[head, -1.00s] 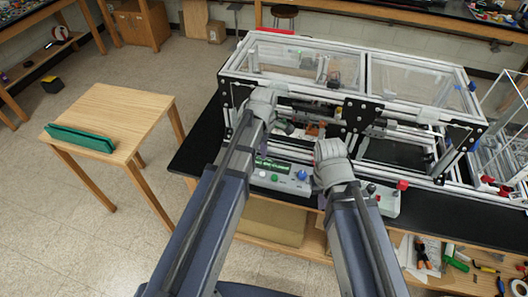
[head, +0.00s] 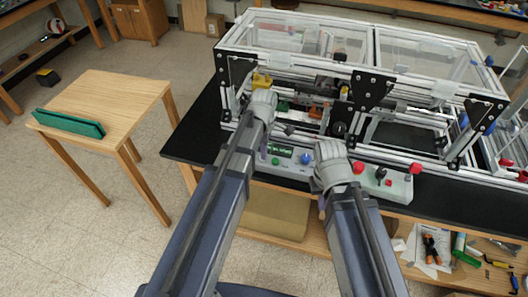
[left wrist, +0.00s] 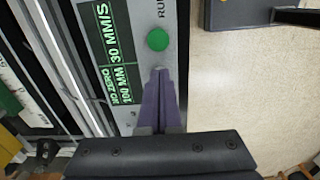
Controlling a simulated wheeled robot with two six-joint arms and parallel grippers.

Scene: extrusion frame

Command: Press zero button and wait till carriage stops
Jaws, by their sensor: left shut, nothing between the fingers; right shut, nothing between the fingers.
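The control panel (head: 290,170) stands at the front edge of the black bench top. It carries a green display (head: 280,150), a green button (head: 276,162), a blue button (head: 305,158) and red controls. In the left wrist view the display (left wrist: 118,50) reads "NO ZERO", "100 MM", "30 MM/S", and the green button (left wrist: 157,40) is by "RUN". My right gripper (head: 321,202) is shut and empty at the panel's front. I cannot pick out the carriage.
The aluminium extrusion frame (head: 440,95) with clear panels stands behind the control panel. A yellow part (head: 262,82) shows inside it at left. A wooden table (head: 120,95) with a green piece (head: 68,123) is at left, with open floor between. Tools lie at lower right.

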